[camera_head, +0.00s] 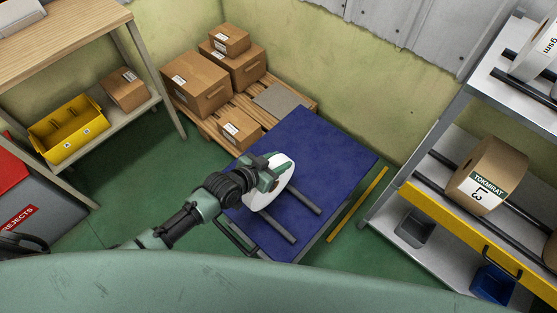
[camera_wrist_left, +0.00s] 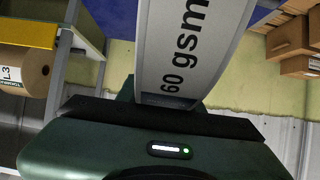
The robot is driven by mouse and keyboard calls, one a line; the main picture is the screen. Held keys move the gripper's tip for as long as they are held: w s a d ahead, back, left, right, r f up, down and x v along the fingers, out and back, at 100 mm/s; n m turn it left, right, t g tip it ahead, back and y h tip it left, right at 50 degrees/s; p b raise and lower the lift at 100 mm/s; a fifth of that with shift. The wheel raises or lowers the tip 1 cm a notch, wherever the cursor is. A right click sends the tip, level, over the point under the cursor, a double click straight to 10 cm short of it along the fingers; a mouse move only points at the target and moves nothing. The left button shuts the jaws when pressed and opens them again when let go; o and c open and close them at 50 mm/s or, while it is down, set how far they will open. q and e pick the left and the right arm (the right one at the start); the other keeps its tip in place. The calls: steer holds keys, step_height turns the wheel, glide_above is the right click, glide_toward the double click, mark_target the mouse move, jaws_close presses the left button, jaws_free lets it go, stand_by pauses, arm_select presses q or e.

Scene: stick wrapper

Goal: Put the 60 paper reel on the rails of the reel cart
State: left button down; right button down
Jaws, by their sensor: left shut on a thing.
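The white 60 gsm paper reel (camera_head: 276,190) is held upright over the blue reel cart (camera_head: 318,148). Its "60 gsm" print fills the middle of the left wrist view (camera_wrist_left: 183,45). Two grey rails lie on the cart top, one on the right (camera_head: 302,197) and one on the left (camera_head: 271,222); the reel hides their upper ends. I cannot tell whether the reel touches them. My left gripper (camera_head: 266,176) is shut on the reel's upper rim. My right gripper is not in view.
A pallet with several cardboard boxes (camera_head: 197,82) stands behind the cart. A shelf with a brown TOKMRAT L3 reel (camera_head: 487,177) is at the right. A yellow floor strip (camera_head: 358,204) runs beside the cart. A workbench with a yellow bin (camera_head: 66,131) is at the left.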

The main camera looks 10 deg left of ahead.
mark_target(270, 166)
arm_select(q)
steer(key=shift+w, duration=0.1)
steer(key=c, duration=1)
jaws_free()
steer(key=shift+r, duration=0.1)
steer(key=shift+o, duration=0.8)
steer(key=shift+s+f, duration=0.2)
steer(key=shift+f, duration=0.05)
steer(key=shift+r+p+v, duration=0.2)
steer(key=shift+p+v, duration=0.1)
steer(key=shift+v, duration=3.6)
steer(key=shift+w, duration=0.15)
